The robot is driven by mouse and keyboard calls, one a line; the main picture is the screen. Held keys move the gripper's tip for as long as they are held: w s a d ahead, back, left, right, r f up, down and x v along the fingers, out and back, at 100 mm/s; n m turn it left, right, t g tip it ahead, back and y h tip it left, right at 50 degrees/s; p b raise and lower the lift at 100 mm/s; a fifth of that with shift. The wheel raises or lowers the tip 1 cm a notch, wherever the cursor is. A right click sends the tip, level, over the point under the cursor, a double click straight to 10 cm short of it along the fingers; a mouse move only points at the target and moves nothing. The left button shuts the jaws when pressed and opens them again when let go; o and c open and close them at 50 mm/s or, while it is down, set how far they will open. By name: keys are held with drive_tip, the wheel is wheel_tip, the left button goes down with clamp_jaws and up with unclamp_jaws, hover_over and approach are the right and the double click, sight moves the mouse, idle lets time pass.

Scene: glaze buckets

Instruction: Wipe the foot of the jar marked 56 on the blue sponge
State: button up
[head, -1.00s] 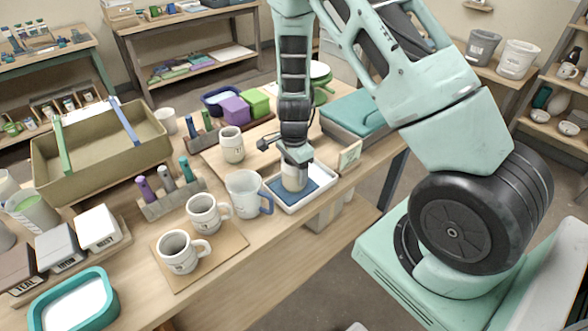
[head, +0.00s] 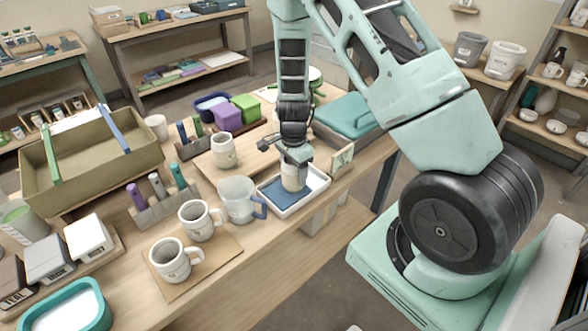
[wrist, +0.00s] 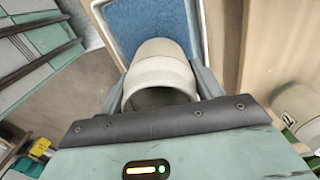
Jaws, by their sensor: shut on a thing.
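My gripper (head: 296,160) is shut on a cream jar (head: 293,180) with a paler band, held upright. The jar is over the blue sponge (head: 284,199), which lies in a shallow white tray (head: 317,188). Its foot looks to be at the sponge surface; I cannot tell for certain whether it touches. No number on the jar can be read. In the wrist view the jar (wrist: 160,68) sits between my fingers, with the sponge (wrist: 150,22) beyond it inside the tray rim (wrist: 198,42).
A clear mug (head: 238,200) with a blue handle stands close left of the tray. Two cream mugs stand on a board (head: 220,255) at the front. Another cream jar (head: 224,150) stands behind. A small framed card (head: 342,160) is right of the tray.

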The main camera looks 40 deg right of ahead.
drive_tip(key=shift+s+a+f+p, duration=0.1)
drive_tip(key=shift+a+p, duration=0.25)
drive_tip(key=shift+a, duration=1.25)
drive_tip(key=shift+s+a+p, duration=0.1)
drive_tip(key=shift+a+p, duration=0.2)
drive_tip(key=shift+a, duration=1.25)
drive_tip(key=shift+w+d+b, duration=0.15)
drive_tip(key=shift+d+b, duration=0.2)
drive_tip(key=shift+d, duration=3.3)
drive_tip(key=shift+a+r+p, duration=0.15)
drive_tip(key=shift+a+p, duration=0.35)
drive_tip(key=shift+a, duration=1.3)
drive_tip(key=shift+a+r+p, duration=0.1)
drive_tip(key=shift+a+p, duration=0.35)
drive_tip(key=shift+a, duration=1.35)
wheel_tip(320, 180, up, 7)
drive_tip(key=p, duration=0.6)
